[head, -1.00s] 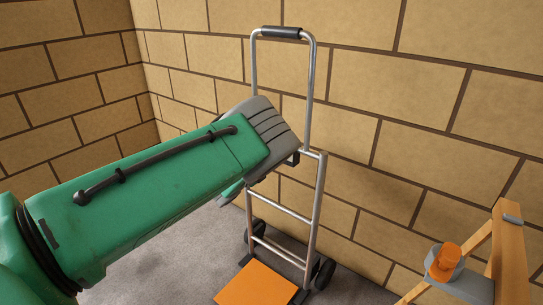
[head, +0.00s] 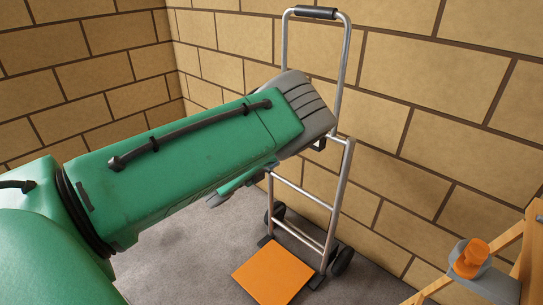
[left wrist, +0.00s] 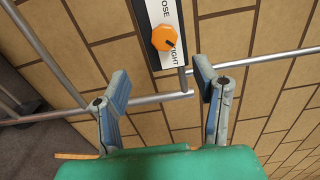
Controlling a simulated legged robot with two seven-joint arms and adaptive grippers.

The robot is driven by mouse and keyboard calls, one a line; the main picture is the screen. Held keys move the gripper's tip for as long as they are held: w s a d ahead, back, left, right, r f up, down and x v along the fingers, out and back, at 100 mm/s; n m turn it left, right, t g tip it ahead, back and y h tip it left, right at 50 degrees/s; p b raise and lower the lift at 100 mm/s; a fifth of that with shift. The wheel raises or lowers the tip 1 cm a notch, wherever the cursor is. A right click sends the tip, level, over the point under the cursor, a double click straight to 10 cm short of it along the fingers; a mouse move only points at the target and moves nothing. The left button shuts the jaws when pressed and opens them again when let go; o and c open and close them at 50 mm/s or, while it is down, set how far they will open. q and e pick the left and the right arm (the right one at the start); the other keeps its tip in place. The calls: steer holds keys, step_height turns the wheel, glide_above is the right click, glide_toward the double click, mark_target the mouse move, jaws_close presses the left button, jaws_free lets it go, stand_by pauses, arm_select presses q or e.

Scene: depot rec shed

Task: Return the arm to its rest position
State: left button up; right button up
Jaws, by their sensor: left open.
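My left arm (head: 190,150) is green and reaches in from the left in the head view, ending in a grey wrist part in front of the hand truck (head: 343,190). Its fingers are mostly hidden behind the arm there. In the left wrist view my left gripper (left wrist: 161,84) is open, its two blue-grey fingers apart with nothing between them. Beyond the fingers are a silver bar (left wrist: 150,98) and a labelled panel (left wrist: 164,10) with an orange knob (left wrist: 165,37). Contact with the bar cannot be told. My right gripper is in neither view.
The hand truck has an orange base plate (head: 273,270) on the grey floor (head: 180,260), close to a tan block wall (head: 430,150). At the lower right, a wooden frame (head: 531,250) carries an orange fitting (head: 471,257) on a grey mount. Some floor left of the truck is bare.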

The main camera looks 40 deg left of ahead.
arm_select(q)
steer(key=shift+s, duration=0.6)
steer(key=s+d+f+n+g+y+p, duration=0.1)
steer(key=s+f+n+g+y+p, duration=0.1)
steer(key=s+f+n+g, duration=0.35)
steer(key=s+d+f+n+g+y+p, duration=0.1)
steer(key=s+f+n+g+y+p, duration=0.2)
steer(key=s+n, duration=0.45)
steer(key=s+d+f+n+g+h+p, duration=0.1)
steer(key=s+d+g, duration=0.3)
steer(key=s, duration=0.7)
steer(key=s+d+n+g+h+p, duration=0.2)
steer(key=s+d+n+g, duration=0.2)
steer(key=s+d, duration=0.5)
steer(key=s+g, duration=0.1)
steer(key=s, duration=0.2)
steer(key=shift+s+d+f, duration=0.25)
steer(key=shift+d+f, duration=0.05)
steer(key=shift+f, duration=0.05)
